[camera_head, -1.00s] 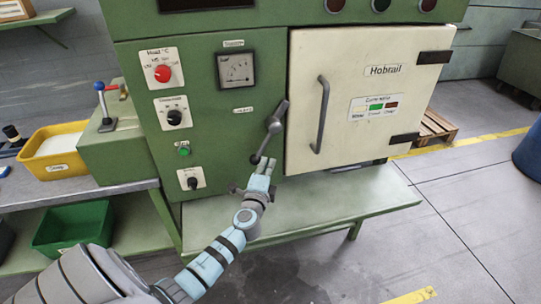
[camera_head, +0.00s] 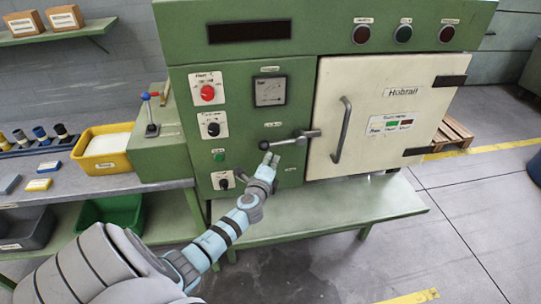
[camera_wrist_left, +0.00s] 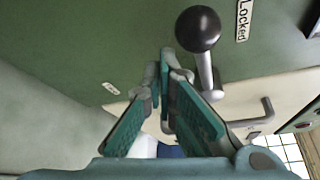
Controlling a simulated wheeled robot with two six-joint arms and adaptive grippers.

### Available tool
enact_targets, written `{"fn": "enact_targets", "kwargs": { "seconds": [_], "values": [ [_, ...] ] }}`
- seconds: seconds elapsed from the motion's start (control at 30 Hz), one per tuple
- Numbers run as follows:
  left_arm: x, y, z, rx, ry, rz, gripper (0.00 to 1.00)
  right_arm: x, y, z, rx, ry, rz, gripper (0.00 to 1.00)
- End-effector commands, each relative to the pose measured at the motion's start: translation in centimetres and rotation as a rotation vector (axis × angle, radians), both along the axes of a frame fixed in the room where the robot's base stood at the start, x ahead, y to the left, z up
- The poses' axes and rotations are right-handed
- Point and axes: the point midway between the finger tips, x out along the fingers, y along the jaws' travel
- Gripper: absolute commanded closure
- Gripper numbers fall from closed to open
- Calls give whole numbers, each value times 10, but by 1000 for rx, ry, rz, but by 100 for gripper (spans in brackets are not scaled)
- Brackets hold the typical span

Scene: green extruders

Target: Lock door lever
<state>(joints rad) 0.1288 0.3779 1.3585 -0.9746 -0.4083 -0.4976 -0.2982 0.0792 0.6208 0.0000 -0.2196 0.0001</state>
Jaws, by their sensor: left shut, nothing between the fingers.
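The door lever (camera_head: 290,141) sits on the green machine just left of the cream door (camera_head: 385,115). It lies nearly level, its black knob to the left and slightly lower than its pivot. In the left wrist view the black knob (camera_wrist_left: 198,28) is close above the fingers, near a "Locked" label (camera_wrist_left: 243,18). My left gripper (camera_head: 270,158) is shut and empty, just below the knob; I cannot tell if it touches the lever. The door looks closed, with a grey handle (camera_head: 342,130). My right gripper is not in view.
A green shelf (camera_head: 340,205) juts out below the door. Knobs and a gauge (camera_head: 269,90) are on the panel left of and above the lever. A yellow bin (camera_head: 103,160) stands on the left bench. Open floor lies to the right.

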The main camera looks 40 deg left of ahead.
Motion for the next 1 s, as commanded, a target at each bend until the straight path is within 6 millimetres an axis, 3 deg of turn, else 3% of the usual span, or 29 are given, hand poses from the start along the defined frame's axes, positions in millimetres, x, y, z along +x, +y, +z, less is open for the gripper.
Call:
{"fn": "enact_targets", "kwargs": {
  "seconds": [0.77, 1.0],
  "values": [
    [-2, 4, 14, 5, -4, 3, 100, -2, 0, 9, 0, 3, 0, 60],
    [2, -2, -2, 4, -5, 2, 100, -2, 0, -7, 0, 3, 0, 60]
  ]
}}
